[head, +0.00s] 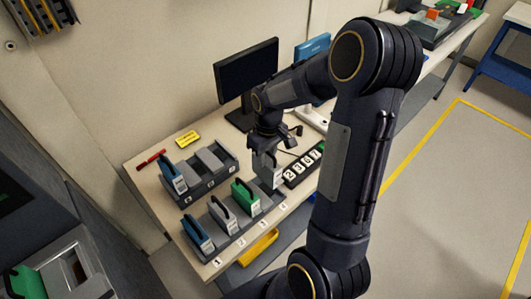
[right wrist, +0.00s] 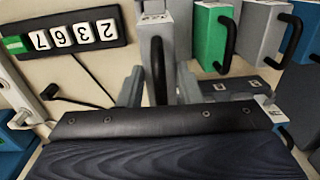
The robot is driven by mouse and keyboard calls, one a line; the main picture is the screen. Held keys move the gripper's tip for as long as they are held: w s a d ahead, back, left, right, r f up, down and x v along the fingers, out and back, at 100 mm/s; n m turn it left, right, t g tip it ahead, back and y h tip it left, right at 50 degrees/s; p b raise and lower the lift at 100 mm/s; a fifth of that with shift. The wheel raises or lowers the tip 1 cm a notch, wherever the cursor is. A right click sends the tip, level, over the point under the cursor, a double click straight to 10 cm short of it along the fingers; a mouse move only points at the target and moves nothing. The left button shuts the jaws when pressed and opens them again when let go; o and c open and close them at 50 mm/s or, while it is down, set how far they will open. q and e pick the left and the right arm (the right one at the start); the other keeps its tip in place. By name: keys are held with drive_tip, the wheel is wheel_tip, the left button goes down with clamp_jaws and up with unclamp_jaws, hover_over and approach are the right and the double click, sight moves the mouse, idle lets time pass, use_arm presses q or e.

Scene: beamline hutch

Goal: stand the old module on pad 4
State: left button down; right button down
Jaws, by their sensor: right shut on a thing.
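My right gripper (head: 266,148) is shut on the black handle (right wrist: 157,72) of a grey module (head: 268,172), which is upright over the fourth place of the front rack, behind label 4 (head: 283,206). I cannot tell whether its base touches the pad. In the right wrist view the gripper (right wrist: 158,88) has a finger on each side of the handle, and the grey module body (right wrist: 165,22) shows beyond. The pad under it is hidden. My left gripper is not in view.
The front rack also holds a green module (head: 245,196), another grey module (head: 222,214) and a blue module (head: 197,235). A rear rack (head: 223,160) holds a blue module (head: 173,177). A black number strip (head: 304,164) lies right of the held module. A monitor (head: 245,75) stands behind.

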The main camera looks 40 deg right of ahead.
drive_tip(key=shift+f+b, duration=1.95)
drive_tip(key=shift+f, duration=0.95)
drive_tip(key=shift+f+b, duration=0.55)
drive_tip(key=shift+b, duration=0.05)
drive_tip(key=c, duration=0.9)
unclamp_jaws()
drive_tip(key=shift+c, duration=0.2)
wheel_tip(320, 180, up, 7)
drive_tip(key=shift+f, duration=0.1)
drive_tip(key=shift+r, duration=0.55)
